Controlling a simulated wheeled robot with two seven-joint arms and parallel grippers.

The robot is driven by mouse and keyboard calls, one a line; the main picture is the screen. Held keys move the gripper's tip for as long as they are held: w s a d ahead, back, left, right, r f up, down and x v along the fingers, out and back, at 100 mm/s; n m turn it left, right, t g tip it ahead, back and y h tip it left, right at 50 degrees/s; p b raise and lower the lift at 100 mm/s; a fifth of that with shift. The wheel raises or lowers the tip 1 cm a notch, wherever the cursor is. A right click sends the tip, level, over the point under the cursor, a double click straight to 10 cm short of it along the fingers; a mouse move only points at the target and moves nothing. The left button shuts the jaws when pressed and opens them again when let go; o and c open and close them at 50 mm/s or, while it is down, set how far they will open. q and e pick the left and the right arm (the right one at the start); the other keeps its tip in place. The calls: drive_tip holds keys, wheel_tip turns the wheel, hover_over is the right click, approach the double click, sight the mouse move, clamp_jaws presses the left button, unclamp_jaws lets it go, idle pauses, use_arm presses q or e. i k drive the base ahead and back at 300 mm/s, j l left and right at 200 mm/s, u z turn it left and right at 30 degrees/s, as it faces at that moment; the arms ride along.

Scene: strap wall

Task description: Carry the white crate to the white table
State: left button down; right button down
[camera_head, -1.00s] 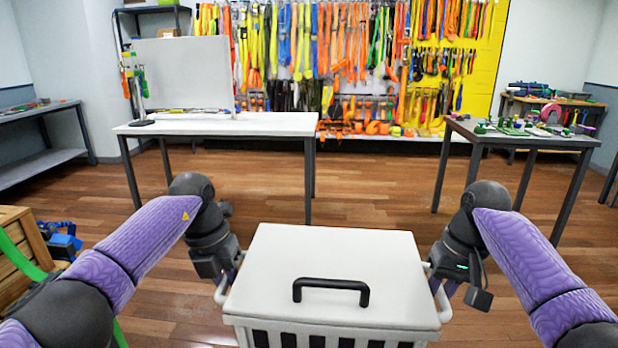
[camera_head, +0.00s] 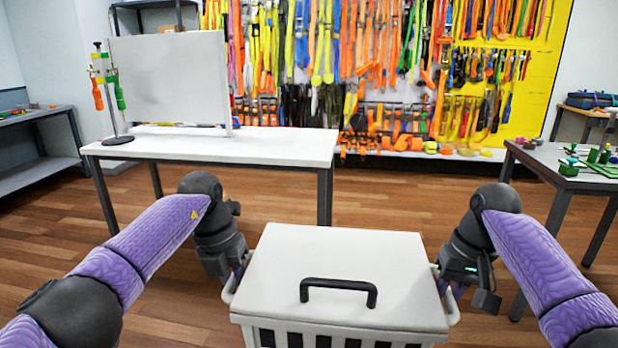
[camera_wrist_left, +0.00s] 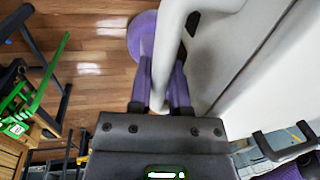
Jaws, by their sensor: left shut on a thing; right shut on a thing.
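The white crate (camera_head: 345,262) has a flat lid with a black handle and hangs between my two arms at the bottom centre of the head view. My left gripper (camera_head: 236,282) is shut on the crate's left side handle. The left wrist view shows its purple fingers (camera_wrist_left: 160,85) around that white bar, with the crate wall (camera_wrist_left: 235,60) beside it. My right gripper (camera_head: 447,290) is shut on the right side handle, its fingers partly hidden. The white table (camera_head: 255,145) stands ahead, left of centre, apart from the crate.
On the white table stand a white panel (camera_head: 172,80) and a clamp stand (camera_head: 112,95) at its left part; its right part is clear. A second table (camera_head: 545,158) with small items stands at right. Bare wooden floor (camera_head: 420,195) lies between.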

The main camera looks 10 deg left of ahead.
sight(281, 148)
drive_tip(key=i+j+u, duration=0.2)
drive_tip(key=i, duration=0.45)
drive_tip(key=i+l+u, duration=0.25)
drive_tip(key=i, duration=0.4)
drive_tip(key=i+u, duration=0.2)
drive_tip(key=i, duration=1.4)
drive_tip(key=i+j+z, duration=0.1)
drive_tip(key=i, duration=0.85)
drive_tip(key=i+z, duration=0.1)
drive_tip(key=z, duration=0.2)
drive_tip(key=i+j+z, duration=0.1)
drive_tip(key=z, duration=0.2)
